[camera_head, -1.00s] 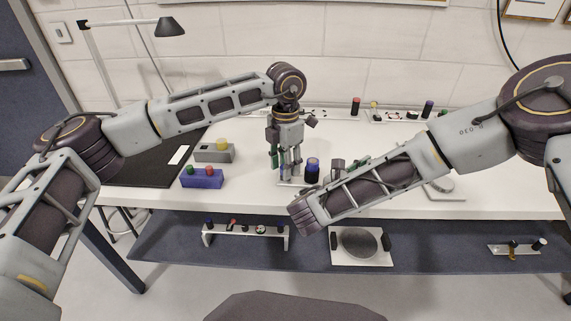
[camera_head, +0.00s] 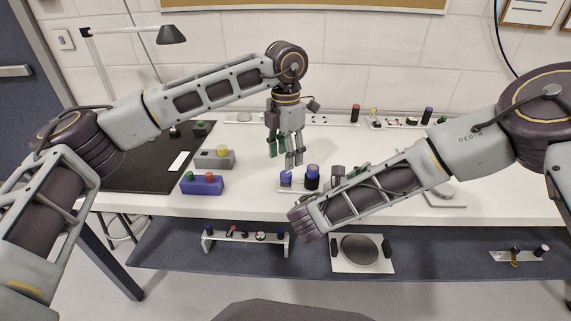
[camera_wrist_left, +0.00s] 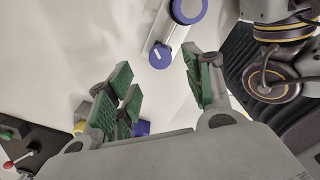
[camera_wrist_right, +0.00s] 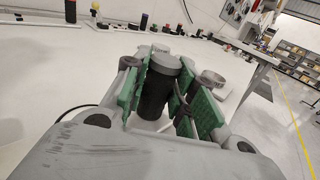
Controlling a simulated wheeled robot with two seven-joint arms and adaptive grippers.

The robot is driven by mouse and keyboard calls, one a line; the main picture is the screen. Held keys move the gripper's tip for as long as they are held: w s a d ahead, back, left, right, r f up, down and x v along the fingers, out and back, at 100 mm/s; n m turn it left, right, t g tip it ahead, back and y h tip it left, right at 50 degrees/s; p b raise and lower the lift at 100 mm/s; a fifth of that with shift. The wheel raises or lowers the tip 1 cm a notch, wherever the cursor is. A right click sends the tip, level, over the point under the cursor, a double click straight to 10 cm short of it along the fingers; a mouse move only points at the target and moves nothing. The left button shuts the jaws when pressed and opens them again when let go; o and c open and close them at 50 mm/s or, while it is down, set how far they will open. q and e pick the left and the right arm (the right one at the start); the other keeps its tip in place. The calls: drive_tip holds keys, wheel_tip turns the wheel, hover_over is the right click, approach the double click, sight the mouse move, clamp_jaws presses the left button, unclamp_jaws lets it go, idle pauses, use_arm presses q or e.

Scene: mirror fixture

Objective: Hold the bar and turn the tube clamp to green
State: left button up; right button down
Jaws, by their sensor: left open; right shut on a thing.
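A blue knob with a white mark (camera_wrist_left: 160,55) sits on a narrow white plate (camera_wrist_left: 176,35); in the head view the knob (camera_head: 286,178) stands beside a black cylinder with a blue top (camera_head: 312,178). I cannot tell which part is the tube clamp. My left gripper (camera_head: 284,160) is open and empty, above and behind the knob, pointing down; its green pads (camera_wrist_left: 160,80) are apart from it. My right gripper (camera_wrist_right: 165,100) is shut on a black upright bar with a grey cap (camera_wrist_right: 155,95). In the head view my right forearm hides most of that grip.
A blue box with green and red buttons (camera_head: 203,186) and a grey box with a yellow button (camera_head: 215,161) stand left on the white table. A dark mat (camera_head: 140,165) lies further left. Several small fixtures line the back edge. A lower shelf (camera_head: 440,259) holds more fixtures.

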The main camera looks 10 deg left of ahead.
sight(285, 174)
use_arm(q)
wheel_tip(285, 174, up, 6)
idle(0.4)
drive_tip(key=shift+r, duration=0.1)
idle(0.8)
use_arm(e)
drive_tip(key=c, duration=1.1)
unclamp_jaws()
drive_tip(key=shift+a, duration=0.1)
drive_tip(key=shift+v, duration=5.5)
drive_tip(key=shift+s+a, duration=0.3)
drive_tip(key=shift+s, duration=0.05)
